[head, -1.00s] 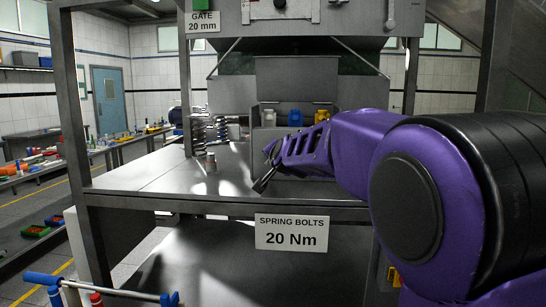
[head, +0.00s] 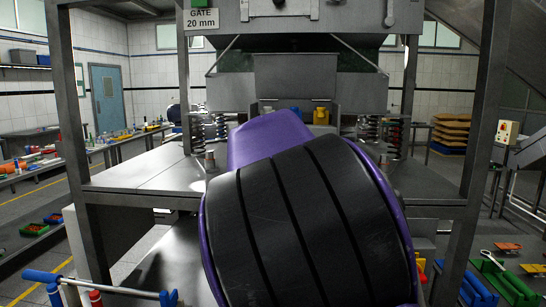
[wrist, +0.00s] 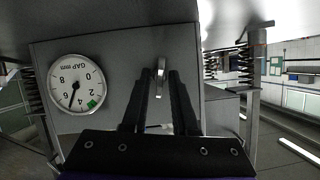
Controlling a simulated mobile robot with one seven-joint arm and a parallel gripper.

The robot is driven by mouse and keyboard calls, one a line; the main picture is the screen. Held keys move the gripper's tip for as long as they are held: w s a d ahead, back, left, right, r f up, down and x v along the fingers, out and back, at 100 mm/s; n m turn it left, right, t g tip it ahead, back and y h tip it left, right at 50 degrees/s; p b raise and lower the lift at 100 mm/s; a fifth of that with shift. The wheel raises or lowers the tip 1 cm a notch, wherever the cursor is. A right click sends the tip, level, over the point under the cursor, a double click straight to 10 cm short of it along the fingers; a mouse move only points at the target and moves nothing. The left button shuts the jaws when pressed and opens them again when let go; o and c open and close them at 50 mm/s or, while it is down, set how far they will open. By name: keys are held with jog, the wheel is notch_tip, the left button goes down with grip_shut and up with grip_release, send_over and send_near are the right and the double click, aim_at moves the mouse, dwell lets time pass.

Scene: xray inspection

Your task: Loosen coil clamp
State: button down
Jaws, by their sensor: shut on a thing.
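In the wrist view my gripper (wrist: 160,75) has its two black fingers close together, shut on a small upright metal lever (wrist: 161,66). I take this for the coil clamp's handle, but the fingers hide its lower part. It stands in front of a grey metal panel (wrist: 120,60). A round white "GAP mm" dial (wrist: 77,84) on that panel appears upside down, with a green mark at its rim. In the head view my purple and black arm hides the gripper and the lever.
Coil springs (head: 198,132) stand on the left of the steel frame; another spring stack (head: 392,135) is on the right. The steel deck (head: 135,180) is clear at left. Blue-handled bars (head: 100,288) lie in front. A "GATE 20 mm" sign (head: 201,19) hangs above.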

jog(key=n+h, duration=0.1)
jog(key=n+h+b, duration=0.1)
jog(key=n, duration=0.1)
jog(key=shift+a+f+b, duration=0.1)
jog(key=shift+a+b, duration=0.1)
jog(key=shift+b, duration=0.1)
jog(key=shift+n+h+b, duration=0.8)
jog(key=shift+n+h, duration=0.2)
jog(key=shift+n, duration=0.1)
jog(key=c, duration=1)
grip_release()
jog(key=shift+o, duration=0.2)
